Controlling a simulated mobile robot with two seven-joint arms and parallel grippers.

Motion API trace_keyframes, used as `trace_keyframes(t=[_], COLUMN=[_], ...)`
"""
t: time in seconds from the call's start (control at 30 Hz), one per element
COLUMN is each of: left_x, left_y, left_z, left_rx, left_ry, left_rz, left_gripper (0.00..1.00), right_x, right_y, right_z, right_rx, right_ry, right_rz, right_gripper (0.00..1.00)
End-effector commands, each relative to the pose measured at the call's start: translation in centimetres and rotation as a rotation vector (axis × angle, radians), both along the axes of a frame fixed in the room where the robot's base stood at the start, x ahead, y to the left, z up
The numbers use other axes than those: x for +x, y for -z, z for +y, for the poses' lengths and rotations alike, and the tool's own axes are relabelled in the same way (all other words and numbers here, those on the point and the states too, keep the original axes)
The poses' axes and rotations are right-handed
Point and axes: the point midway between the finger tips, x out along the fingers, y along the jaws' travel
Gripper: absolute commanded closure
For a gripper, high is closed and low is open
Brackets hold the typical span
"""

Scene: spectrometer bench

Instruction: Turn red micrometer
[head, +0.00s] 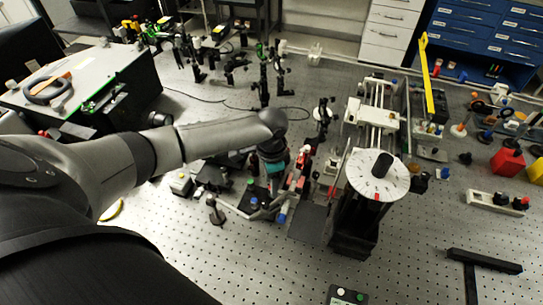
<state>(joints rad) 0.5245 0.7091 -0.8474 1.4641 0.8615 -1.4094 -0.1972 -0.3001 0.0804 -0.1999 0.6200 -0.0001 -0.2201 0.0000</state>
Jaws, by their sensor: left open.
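My left arm comes in from the left. Its wrist points down, and my left gripper (270,188) is small and dark in this view, low among the small optical mounts at the middle of the bench. The gripper is open. A red part (302,180), which looks like the red micrometer, sits on a small stage just right of the gripper. I cannot tell whether the fingers touch it or are around it. A blue-ended part (283,212) is just below. My right gripper is not in view.
A tall dark post with a white graduated dial (377,175) stands close to the right of the gripper. Rods and rails (376,110) are behind it. Several optical posts (264,75) stand farther back. The perforated bench (420,250) is mostly clear at front right.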

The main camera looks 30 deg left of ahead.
Motion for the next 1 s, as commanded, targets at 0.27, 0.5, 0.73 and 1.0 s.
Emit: trace_keyframes(t=[0.27,0.5,0.73,1.0], left_x=[0.1,0.1,0.0,0.0], left_y=[-6.7,-11.4,-13.2,-13.3], left_z=[0.0,0.0,0.0,0.0], left_rx=[0.0,0.001,0.001,0.001], left_ry=[0.002,0.001,-0.001,0.0], left_rz=[-0.007,-0.005,-0.001,-0.001], left_gripper=[0.47,0.47,0.47,0.47], right_x=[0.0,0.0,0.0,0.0], right_y=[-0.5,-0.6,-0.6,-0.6], right_z=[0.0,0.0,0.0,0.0], right_rx=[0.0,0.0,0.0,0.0], right_ry=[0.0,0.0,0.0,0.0], right_rz=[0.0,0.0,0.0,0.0], right_gripper=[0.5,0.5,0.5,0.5])
